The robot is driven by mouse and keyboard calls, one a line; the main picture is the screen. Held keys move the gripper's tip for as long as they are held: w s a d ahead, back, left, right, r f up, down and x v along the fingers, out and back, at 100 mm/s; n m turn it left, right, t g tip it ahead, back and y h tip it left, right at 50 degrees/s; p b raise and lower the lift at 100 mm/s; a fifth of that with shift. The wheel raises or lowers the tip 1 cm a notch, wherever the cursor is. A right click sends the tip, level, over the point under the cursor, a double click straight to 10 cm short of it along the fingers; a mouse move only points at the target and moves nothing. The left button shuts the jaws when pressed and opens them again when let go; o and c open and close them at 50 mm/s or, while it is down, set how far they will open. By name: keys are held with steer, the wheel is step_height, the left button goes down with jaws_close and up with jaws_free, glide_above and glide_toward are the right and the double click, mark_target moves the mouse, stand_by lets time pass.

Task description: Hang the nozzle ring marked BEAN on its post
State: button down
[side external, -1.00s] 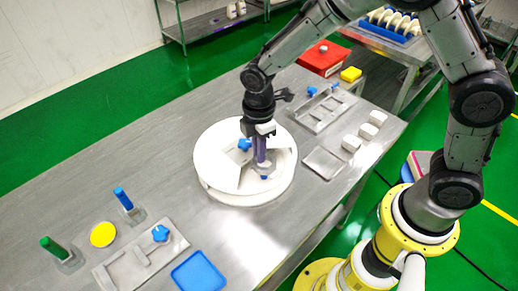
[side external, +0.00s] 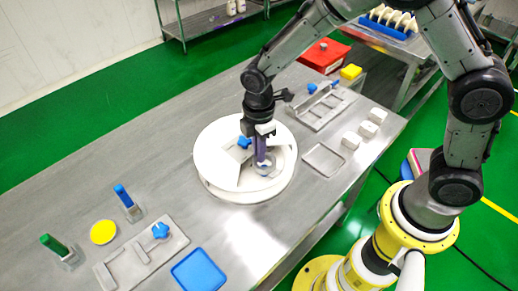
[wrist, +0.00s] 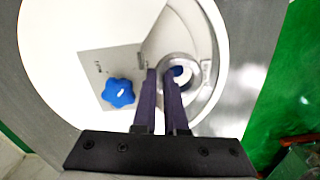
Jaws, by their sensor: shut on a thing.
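My gripper (wrist: 161,92) points down over the round white machine top (side external: 216,178), and its dark purple fingers (side external: 261,150) are shut on a grey metal ring (side external: 265,172). The ring also shows in the wrist view (wrist: 190,102), at and beyond the fingertips. Something blue (wrist: 179,72) shows through the ring's opening; I cannot tell whether the ring is around it or above it. A small light tag (wrist: 207,72) sits at the ring's right side, its marking too small to read.
A blue star knob (wrist: 118,93) sits on a plate beside the fingers. A grey fixture with a blue knob (side external: 160,230), a blue tray (side external: 199,273) and a yellow disc (side external: 103,232) are at front left. White blocks (side external: 368,129) stand at right.

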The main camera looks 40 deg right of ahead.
steer(key=shift+f, duration=0.9)
steer(key=shift+f, duration=0.3)
steer(key=shift+s+d+f, duration=0.1)
steer(key=shift+s+f, duration=0.05)
steer(key=shift+f, duration=0.7)
stand_by(0.8)
steer(key=c, duration=1.1)
jaws_free()
steer(key=shift+w+r, duration=0.2)
steer(key=shift+r, duration=1.1)
steer(key=shift+w+r, duration=0.15)
steer(key=shift+r, duration=1.15)
steer(key=shift+o, duration=0.2)
steer(key=shift+s+r, duration=0.15)
steer(key=shift+r, duration=0.65)
steer(key=shift+s+r, duration=0.1)
steer(key=shift+r, duration=0.7)
